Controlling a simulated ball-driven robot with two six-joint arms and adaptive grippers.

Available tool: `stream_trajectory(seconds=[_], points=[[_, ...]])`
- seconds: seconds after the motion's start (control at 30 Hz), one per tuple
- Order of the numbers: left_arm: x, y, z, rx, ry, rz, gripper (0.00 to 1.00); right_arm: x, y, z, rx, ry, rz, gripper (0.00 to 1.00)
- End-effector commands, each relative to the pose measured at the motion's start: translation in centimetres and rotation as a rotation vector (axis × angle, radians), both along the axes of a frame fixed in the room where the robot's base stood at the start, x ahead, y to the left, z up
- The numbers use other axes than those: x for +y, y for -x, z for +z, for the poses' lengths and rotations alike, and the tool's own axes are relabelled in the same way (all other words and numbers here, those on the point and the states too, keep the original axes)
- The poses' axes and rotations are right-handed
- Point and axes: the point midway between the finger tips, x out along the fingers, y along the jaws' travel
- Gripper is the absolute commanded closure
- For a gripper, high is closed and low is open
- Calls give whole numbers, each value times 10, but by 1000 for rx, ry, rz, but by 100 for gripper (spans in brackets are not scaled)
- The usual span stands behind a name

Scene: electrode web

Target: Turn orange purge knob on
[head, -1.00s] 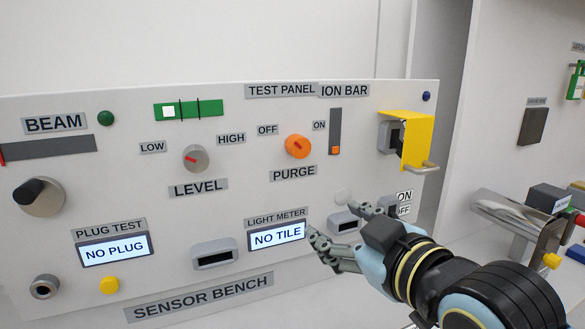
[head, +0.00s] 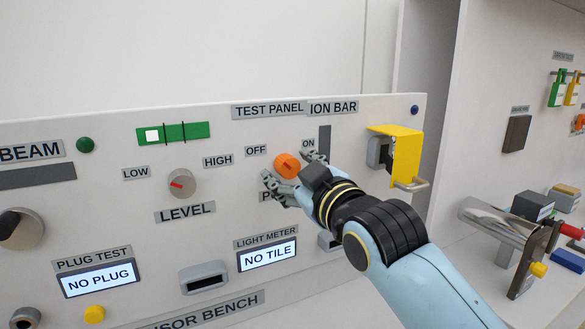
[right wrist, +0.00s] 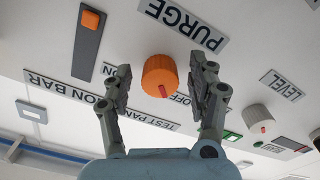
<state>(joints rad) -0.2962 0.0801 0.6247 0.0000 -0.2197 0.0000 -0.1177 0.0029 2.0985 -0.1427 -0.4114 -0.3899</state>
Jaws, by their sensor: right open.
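The orange purge knob (head: 287,165) is on the test panel (head: 230,133), between the OFF and ON labels. In the head view its red mark points up and to the left, toward OFF. In the right wrist view the knob (right wrist: 160,76) lies between the two open fingers, with a gap on each side. My right gripper (head: 289,170) is open at the knob and partly hides the PURGE label below it. It also shows in the right wrist view (right wrist: 160,88). My left gripper is not in view.
The grey level knob (head: 182,183) is to the left of the purge knob. A slot with an orange slider (right wrist: 90,20) is on the ON side. A yellow cover (head: 405,150) sticks out of the panel farther right. The space in front of the panel's left part is clear.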

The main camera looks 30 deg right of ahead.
Motion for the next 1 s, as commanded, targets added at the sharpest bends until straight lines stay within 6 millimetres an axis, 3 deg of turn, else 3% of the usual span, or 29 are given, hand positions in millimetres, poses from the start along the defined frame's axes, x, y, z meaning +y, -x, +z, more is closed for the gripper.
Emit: stream_trajectory(seconds=[0.2, 0.63, 1.0], points=[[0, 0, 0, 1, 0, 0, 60, 0, 0, 0, 0, 0, 0, 42], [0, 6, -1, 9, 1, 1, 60, 0, 0, -1, 1, 0, -1, 97], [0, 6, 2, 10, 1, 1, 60, 0, 0, 0, -3, -68, 0, 97]])
